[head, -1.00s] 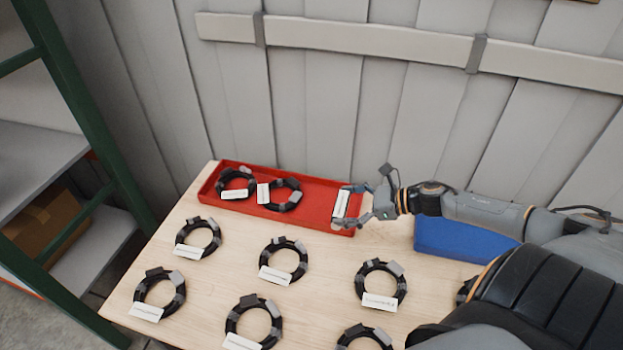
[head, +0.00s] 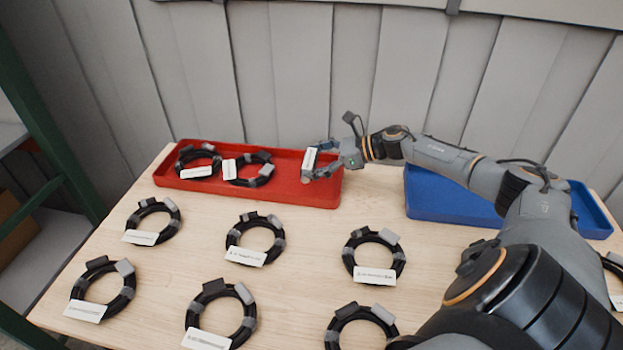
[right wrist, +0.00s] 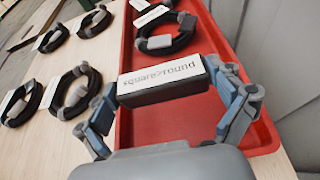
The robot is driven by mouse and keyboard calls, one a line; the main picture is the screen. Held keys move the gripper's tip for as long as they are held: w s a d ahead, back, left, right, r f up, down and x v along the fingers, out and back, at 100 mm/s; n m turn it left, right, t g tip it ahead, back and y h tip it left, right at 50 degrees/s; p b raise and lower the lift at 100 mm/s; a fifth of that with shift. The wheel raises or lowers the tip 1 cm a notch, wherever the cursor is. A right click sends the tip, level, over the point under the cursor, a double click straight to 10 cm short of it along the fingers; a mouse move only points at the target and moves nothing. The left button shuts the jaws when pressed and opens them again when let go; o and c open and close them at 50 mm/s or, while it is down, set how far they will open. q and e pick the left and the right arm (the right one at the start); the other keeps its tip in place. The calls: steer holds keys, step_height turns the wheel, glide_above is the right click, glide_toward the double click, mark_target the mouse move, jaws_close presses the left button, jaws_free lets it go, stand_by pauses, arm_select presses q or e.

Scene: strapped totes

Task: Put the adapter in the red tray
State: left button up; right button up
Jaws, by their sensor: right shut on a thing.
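The adapter (head: 309,160) is a small dark block with a white label; in the right wrist view the adapter's label (right wrist: 160,78) reads "square>round". My right gripper (head: 318,163) is shut on it, with one finger at each end in the right wrist view (right wrist: 168,100). The gripper holds it over the right end of the red tray (head: 285,187). Whether it touches the tray floor, I cannot tell. Two coiled black cables with white tags, one at left (head: 198,160) and one beside it (head: 262,170), lie in the tray's left half. My left gripper is not in view.
Several tagged coiled cables, such as one at centre (head: 256,238), lie in rows on the wooden table (head: 180,270). A blue tray (head: 440,190) stands at the right, partly behind my arm. A grey panelled wall (head: 290,70) rises behind the table.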

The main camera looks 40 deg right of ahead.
steer(key=shift+w+d+f, duration=0.25)
steer(key=shift+w+f, duration=0.15)
steer(key=shift+f, duration=0.15)
steer(key=shift+w+d+f+b, duration=0.1)
steer(key=shift+w+f+b, duration=0.1)
steer(key=shift+f+b, duration=0.45)
step_height(320, 180, down, 2)
steer(key=shift+f+b, duration=0.1)
steer(key=shift+b, duration=0.35)
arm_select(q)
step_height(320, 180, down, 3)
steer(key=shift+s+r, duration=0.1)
arm_select(e)
steer(key=shift+f, duration=0.2)
steer(key=shift+f+b, duration=0.25)
steer(key=shift+b, duration=0.25)
steer(key=o, duration=1)
steer(key=shift+d, duration=0.1)
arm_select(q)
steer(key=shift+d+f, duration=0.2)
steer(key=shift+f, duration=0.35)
